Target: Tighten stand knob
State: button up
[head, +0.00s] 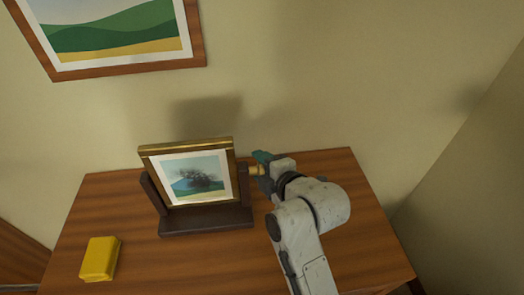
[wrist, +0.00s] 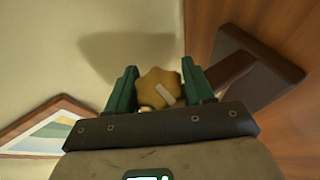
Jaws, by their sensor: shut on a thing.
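The stand (head: 205,222) is dark wood and holds a gold-framed picture (head: 192,178) between its uprights on the table. The stand knob (head: 255,170) is brass-coloured and sticks out from the stand's right side. In the wrist view the knob (wrist: 159,88) shows a lobed rim and a pale mark pointing to the lower right. My gripper (head: 262,165) reaches it from the right. In the wrist view its green fingers (wrist: 160,90) sit on either side of the knob, shut on it. The dark stand base (wrist: 270,72) shows at the right there.
A yellow block (head: 100,258) lies on the wooden table (head: 160,270) at the front left. A larger framed picture (head: 115,68) hangs on the wall above. The table's front middle is clear.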

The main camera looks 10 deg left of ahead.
jog(key=g+p, duration=0.1)
jog(key=p, duration=0.1)
jog(key=m+g+h+p, duration=0.1)
jog(key=g+p, duration=0.1)
jog(key=p, duration=0.1)
jog(key=shift+s+d+r+h, duration=0.1)
jog(key=shift+r+h, duration=0.15)
jog(key=shift+h, duration=0.05)
jog(key=g+p, duration=0.2)
jog(key=g+h+p, duration=0.1)
jog(key=p, duration=0.1)
jog(key=shift+s+f+m, duration=0.15)
jog(key=shift+f+m, duration=0.1)
jog(key=shift+m, duration=0.05)
jog(key=g, duration=0.1)
jog(key=g+h+p, duration=0.1)
jog(key=g, duration=0.1)
jog(key=shift+s+f+m+g, duration=0.15)
jog(key=shift+f+m+g, duration=0.15)
jog(key=shift+m, duration=0.1)
jog(key=shift+s+d+f+m+g+h+b, duration=0.15)
jog(key=shift+g+h+b, duration=0.1)
jog(key=shift+g, duration=0.45)
jog(key=shift+s+a+r+m+g+h+b, duration=0.15)
jog(key=shift+g+h, duration=0.1)
jog(key=shift+g, duration=0.45)
jog(key=shift+d+f, duration=0.1)
jog(key=o, duration=1)
jog(key=shift+c, duration=0.2)
